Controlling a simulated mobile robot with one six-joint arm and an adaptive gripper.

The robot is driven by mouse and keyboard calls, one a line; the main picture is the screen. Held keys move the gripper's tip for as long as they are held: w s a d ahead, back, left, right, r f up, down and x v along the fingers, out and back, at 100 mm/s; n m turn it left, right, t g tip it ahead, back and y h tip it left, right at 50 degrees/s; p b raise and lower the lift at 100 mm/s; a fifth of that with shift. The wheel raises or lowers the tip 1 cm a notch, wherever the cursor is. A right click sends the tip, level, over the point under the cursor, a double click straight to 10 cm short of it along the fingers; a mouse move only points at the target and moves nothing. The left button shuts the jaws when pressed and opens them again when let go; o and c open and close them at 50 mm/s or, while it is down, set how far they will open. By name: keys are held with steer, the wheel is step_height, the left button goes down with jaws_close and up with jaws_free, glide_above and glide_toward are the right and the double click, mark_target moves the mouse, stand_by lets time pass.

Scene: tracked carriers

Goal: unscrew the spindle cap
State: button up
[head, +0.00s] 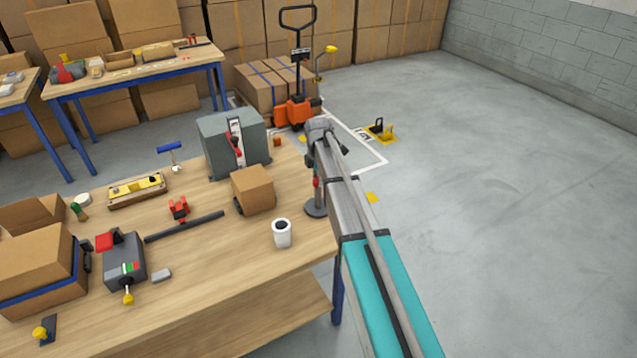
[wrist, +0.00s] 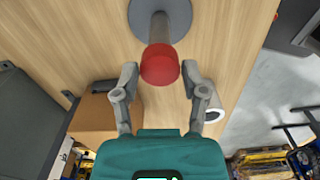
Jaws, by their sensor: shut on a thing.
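The spindle is a grey post (wrist: 158,28) standing on a round grey base (wrist: 147,8). Its cap (wrist: 160,65) is red and round and sits on the post's end. In the head view the base (head: 316,211) stands near the table's right edge, with a bit of the red cap (head: 317,182) showing above it. My gripper (wrist: 159,70) has one finger on each side of the cap and is shut on it. In the head view my arm hides part of the gripper and post.
A white cup-like roll (head: 282,234) and a cardboard box (head: 254,190) stand left of the spindle on the wooden table (head: 215,252). A grey machine with a red lever (head: 213,150) stands behind. Open floor (head: 510,200) lies to the right.

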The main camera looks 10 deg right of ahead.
steer(key=shift+s+n, duration=0.1)
steer(key=shift+n, duration=0.4)
steer(key=shift+n, duration=0.3)
steer(key=n, duration=0.3)
steer(key=shift+n, duration=0.3)
steer(key=n, duration=0.5)
steer(key=shift+n, duration=0.3)
steer(key=o, duration=0.9)
steer(key=shift+o, duration=0.2)
